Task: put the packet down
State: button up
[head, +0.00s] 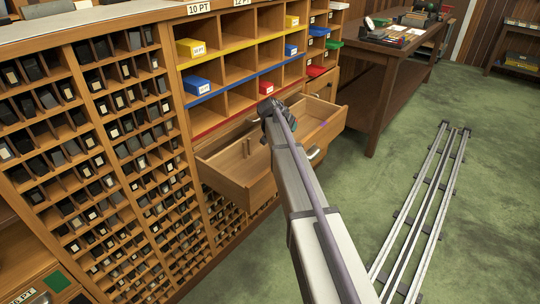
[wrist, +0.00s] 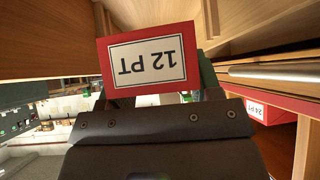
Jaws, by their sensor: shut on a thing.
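A red packet with a white "12 PT" label (wrist: 148,58) is between the fingers of my gripper (wrist: 157,90) in the wrist view. Its label appears upside down there. My gripper is shut on it. In the head view my gripper (head: 268,106) is in front of the lower compartments, above an open drawer, and its fingers are mostly hidden by my arm. Another red packet, labelled "24 PT" (wrist: 262,115), sits in a compartment behind a red edge strip.
An open wooden drawer (head: 225,183) juts out below my gripper. Yellow (head: 190,47) and blue (head: 196,86) packets sit in compartments. A red packet (head: 316,71) is at the right.

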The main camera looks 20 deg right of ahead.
jog(key=shift+a+r+m, duration=0.1)
jog(key=shift+m, duration=0.2)
jog(key=shift+s+m+g+h, duration=0.1)
jog(key=shift+m+g+h, duration=0.2)
jog(key=shift+g, duration=0.1)
jog(key=shift+f, duration=0.2)
notch_tip(320, 180, down, 10)
jog(key=b, duration=1)
jog(key=shift+f, duration=0.1)
jog(key=shift+r, duration=0.3)
jog(key=shift+f, duration=0.25)
jog(key=o, duration=1.5)
jog(key=shift+s+r, duration=0.1)
